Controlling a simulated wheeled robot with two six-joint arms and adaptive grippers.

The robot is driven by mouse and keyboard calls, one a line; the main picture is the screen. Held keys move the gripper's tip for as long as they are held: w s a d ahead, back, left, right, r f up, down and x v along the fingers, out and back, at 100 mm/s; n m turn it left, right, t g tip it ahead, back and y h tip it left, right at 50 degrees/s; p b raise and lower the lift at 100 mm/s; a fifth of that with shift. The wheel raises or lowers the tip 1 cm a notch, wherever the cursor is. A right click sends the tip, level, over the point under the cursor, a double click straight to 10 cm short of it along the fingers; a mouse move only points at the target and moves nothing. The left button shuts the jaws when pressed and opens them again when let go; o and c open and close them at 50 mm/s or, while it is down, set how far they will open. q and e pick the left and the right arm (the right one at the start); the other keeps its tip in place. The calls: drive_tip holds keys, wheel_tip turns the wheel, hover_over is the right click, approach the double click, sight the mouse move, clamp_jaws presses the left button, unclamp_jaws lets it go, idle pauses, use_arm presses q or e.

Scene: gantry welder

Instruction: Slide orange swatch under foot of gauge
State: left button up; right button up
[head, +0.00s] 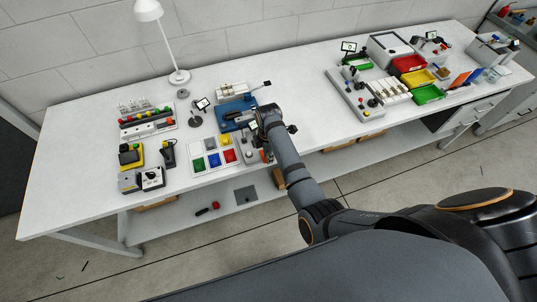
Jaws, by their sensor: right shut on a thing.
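My right gripper (264,147) reaches down over the front middle of the white bench, its fingers small and partly hidden by my wrist. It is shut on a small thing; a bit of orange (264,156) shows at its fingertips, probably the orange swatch. A grey device (249,156) with round parts stands close to the left of the fingers; I cannot tell surely that it is the gauge, and its foot is not clear. Whether the swatch touches it cannot be told. My left gripper is not in view.
A tray of colour squares (213,167) lies left of the gripper. A blue device (234,112) stands behind it. A white lamp (179,77) and small controls stand farther left. Coloured bins (428,94) stand at right. The bench between is clear.

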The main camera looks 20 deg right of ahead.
drive_tip(key=shift+w, duration=0.35)
drive_tip(key=shift+w+b, duration=0.5)
drive_tip(key=shift+w, duration=0.6)
drive_tip(key=shift+w+f, duration=0.1)
drive_tip(key=shift+w, duration=0.05)
drive_tip(key=shift+w+a+b, duration=0.1)
drive_tip(key=shift+w+b, duration=1)
clamp_jaws()
drive_tip(key=shift+w, duration=0.1)
